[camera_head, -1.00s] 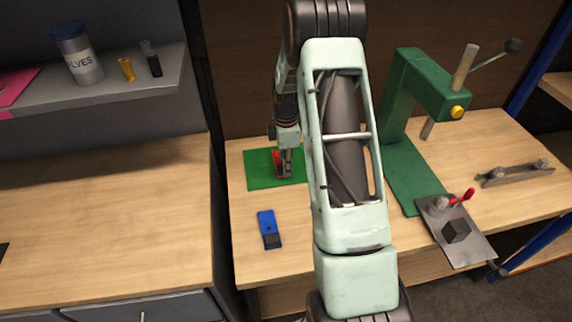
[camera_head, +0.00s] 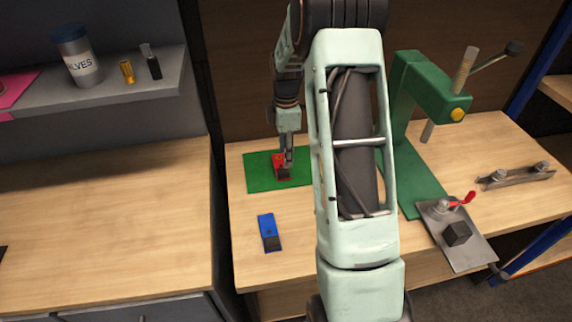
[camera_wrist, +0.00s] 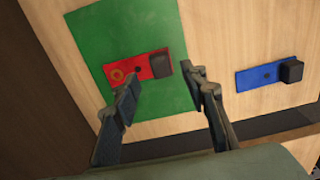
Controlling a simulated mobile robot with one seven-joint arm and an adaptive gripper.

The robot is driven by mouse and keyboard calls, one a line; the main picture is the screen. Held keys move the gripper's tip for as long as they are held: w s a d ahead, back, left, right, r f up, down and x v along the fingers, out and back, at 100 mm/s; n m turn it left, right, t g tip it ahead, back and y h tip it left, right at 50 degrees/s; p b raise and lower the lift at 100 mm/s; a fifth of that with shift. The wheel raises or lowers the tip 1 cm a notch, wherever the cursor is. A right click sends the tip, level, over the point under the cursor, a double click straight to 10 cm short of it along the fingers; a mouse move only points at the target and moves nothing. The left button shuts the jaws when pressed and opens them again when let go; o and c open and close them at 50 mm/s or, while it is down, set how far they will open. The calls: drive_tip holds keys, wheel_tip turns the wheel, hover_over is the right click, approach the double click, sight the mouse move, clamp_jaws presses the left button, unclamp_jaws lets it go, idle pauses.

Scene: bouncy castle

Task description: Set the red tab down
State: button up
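The red tab (camera_wrist: 140,69) lies flat on the green mat (camera_wrist: 99,31), with a dark block at one end and a ring at the other. In the head view the red tab (camera_head: 279,160) also shows on the green mat (camera_head: 258,174), partly behind my gripper (camera_head: 288,157). In the wrist view my gripper (camera_wrist: 160,95) is open. Its two fingers are spread wide and apart from the tab, with nothing between them.
A blue tab (camera_head: 267,229) with a dark block lies on the wooden bench in front of the mat. A green press (camera_head: 409,120) stands at right, beside a metal plate (camera_head: 470,250) with a red lever. A shelf (camera_head: 110,97) with small containers is at left.

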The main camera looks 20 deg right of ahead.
wheel_tip(320, 180, up, 5)
drive_tip(key=shift+r, duration=0.15)
drive_tip(key=shift+d, duration=0.1)
idle(0.4)
